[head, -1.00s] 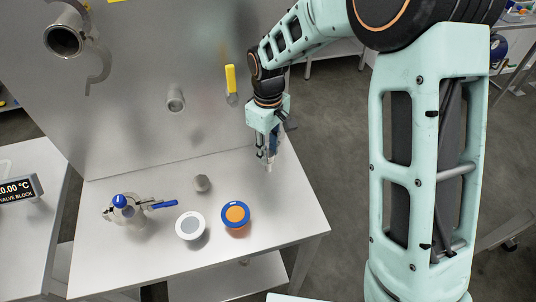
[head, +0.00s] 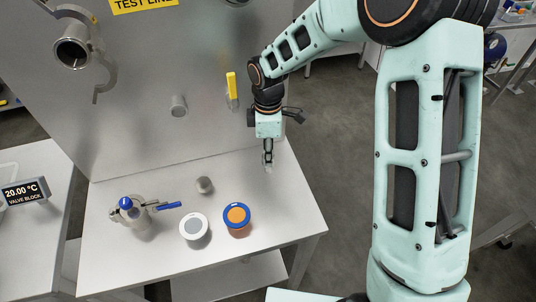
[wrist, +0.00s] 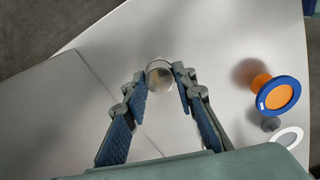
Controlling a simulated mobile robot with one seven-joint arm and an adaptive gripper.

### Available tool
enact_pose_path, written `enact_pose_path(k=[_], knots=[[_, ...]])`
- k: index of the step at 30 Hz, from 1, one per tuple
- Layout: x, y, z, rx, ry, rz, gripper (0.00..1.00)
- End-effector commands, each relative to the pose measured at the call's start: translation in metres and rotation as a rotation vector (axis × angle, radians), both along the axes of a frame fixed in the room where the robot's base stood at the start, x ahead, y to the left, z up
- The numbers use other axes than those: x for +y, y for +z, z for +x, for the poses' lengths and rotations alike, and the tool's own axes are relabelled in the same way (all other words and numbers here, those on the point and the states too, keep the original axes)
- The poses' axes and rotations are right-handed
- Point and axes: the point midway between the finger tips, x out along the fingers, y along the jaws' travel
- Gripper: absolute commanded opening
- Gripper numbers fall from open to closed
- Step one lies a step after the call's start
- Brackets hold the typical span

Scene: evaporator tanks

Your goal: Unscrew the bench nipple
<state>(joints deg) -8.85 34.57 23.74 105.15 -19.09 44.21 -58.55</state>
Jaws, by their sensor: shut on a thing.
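The bench nipple (wrist: 159,72) is a short, round, shiny metal piece near the bench's right edge, seen end-on in the wrist view. My gripper (wrist: 161,81) points down with one finger on each side of it and is shut on it. In the head view, my gripper (head: 268,163) stands low over the bench top, and only a small pale bit of the nipple (head: 268,169) shows below the fingertips. Its lower end and thread cannot be made out.
A blue-rimmed orange cup (head: 237,215), a white-rimmed cup (head: 194,228), a grey metal cylinder (head: 204,185) and a blue-handled valve (head: 132,208) stand left of my gripper. Behind rises a steel panel with a pipe stub (head: 178,106) and a yellow-handled valve (head: 232,88).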

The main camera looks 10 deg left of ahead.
Motion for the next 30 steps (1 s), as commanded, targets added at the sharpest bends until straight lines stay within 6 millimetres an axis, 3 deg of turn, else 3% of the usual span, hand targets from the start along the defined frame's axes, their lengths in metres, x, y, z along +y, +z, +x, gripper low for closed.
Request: enact_pose_path(k=[5, 16, 24, 30], knots=[[-0.0001, 0.0014, -0.0006, 0.002, 0.147, 0.0, 0.0], [-0.0004, 0.0014, -0.0003, 0.001, 0.191, 0.0, 0.0], [-0.0006, 0.0036, -0.001, 0.003, 0.525, 0.0, 0.0], [0.0001, 0.0006, -0.0004, 0.0, 0.612, 0.0, 0.0]])
